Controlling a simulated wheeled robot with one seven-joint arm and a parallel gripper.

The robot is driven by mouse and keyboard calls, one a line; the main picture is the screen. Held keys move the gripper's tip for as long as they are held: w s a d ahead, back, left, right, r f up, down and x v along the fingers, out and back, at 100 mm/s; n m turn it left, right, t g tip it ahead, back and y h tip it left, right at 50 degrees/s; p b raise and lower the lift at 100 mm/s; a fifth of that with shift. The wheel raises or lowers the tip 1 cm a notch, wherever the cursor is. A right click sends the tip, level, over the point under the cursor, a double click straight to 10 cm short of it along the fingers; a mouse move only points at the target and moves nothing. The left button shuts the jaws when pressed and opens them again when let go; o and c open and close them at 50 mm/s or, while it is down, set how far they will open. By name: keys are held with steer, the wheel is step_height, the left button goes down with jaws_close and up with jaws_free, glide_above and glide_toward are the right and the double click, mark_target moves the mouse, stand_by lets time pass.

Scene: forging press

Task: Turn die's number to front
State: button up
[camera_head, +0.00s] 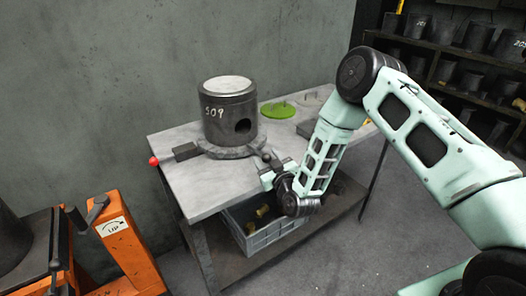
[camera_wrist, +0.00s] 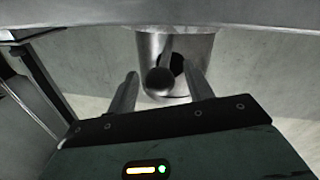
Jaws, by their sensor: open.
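The die (camera_head: 229,108) is a dark, upright cylinder with a pale top and a side hole. White digits reading 509 show on the left part of its side in the head view. It stands on a round grey turning plate (camera_head: 232,151) on the table. My gripper (camera_head: 268,167) is open at the table's front edge, beside the plate. I cannot tell whether the fingers touch the knob.
A red-knobbed lever (camera_head: 154,161) and dark block (camera_head: 185,151) lie left of the plate. A green disc (camera_head: 278,110) is on the table (camera_head: 205,200) at right. A grey crate (camera_head: 262,238) sits underneath. An orange lift (camera_head: 125,240) stands at left. Shelves (camera_head: 445,50) stand behind.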

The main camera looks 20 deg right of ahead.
steer(key=shift+w, duration=0.15)
jaws_close()
steer(key=shift+w+d+f+y+b, duration=0.1)
steer(key=shift+d+y+b, duration=0.25)
steer(key=shift+d, duration=0.1)
steer(key=w+d+n+y+b, duration=0.1)
steer(key=d+b, duration=0.1)
steer(key=w+d+n+g+y+b, duration=0.1)
steer(key=d+y+b, duration=0.1)
steer(key=d, duration=0.1)
steer(key=w+d+n+g+y+b, duration=0.1)
steer(key=w+d+n+y+b, duration=0.1)
steer(key=shift+d+f+y, duration=0.2)
steer(key=shift+y, duration=0.05)
steer(key=w+d+b, duration=0.2)
steer(key=w+d, duration=0.1)
steer(key=shift+w+d+r, duration=0.1)
steer(key=shift+w+r, duration=0.05)
steer(key=shift+w+d+r+b, duration=0.2)
steer(key=shift+w+d+b, duration=0.35)
steer(key=shift+w+b, duration=0.15)
